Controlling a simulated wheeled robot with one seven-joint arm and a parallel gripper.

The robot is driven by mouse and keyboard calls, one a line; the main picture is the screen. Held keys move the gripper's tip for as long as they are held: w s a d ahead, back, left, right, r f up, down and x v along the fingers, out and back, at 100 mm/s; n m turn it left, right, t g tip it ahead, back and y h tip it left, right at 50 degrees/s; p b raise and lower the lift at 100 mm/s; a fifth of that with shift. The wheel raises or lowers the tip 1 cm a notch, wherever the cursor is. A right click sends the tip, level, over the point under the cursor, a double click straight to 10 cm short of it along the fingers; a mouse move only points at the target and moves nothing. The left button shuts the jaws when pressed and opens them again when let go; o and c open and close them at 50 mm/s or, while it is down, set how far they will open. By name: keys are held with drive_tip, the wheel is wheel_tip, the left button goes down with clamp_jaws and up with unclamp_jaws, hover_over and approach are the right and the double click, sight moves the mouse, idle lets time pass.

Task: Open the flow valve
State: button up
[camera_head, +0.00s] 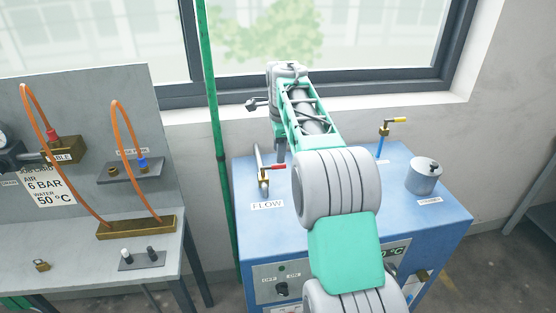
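The flow valve (264,182) stands on the left of the blue machine's top, behind the white FLOW label (267,205). It has a brass body on a silver pipe and a red lever (279,167) pointing right, roughly level. My gripper (281,152) hangs down from the wrist at the far end of my arm, behind and just above the red lever in the picture. Its fingers are small and partly hidden by my forearm, so I cannot tell whether they are open or shut. No contact with the lever can be made out.
On the blue machine (400,170), a yellow-handled valve (395,121) and a grey lidded pot (424,176) stand to the right. A green vertical pipe (216,140) rises at the left. A grey bench (90,262) with orange hoses is farther left. The window is behind.

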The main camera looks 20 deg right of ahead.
sight(279, 166)
drive_tip(key=f, duration=0.2)
drive_tip(key=w+f, duration=0.1)
drive_tip(key=f, duration=0.2)
drive_tip(key=shift+f+p, duration=0.1)
drive_tip(key=shift+p, duration=0.2)
clamp_jaws()
drive_tip(key=shift+d, duration=0.1)
idle(0.9)
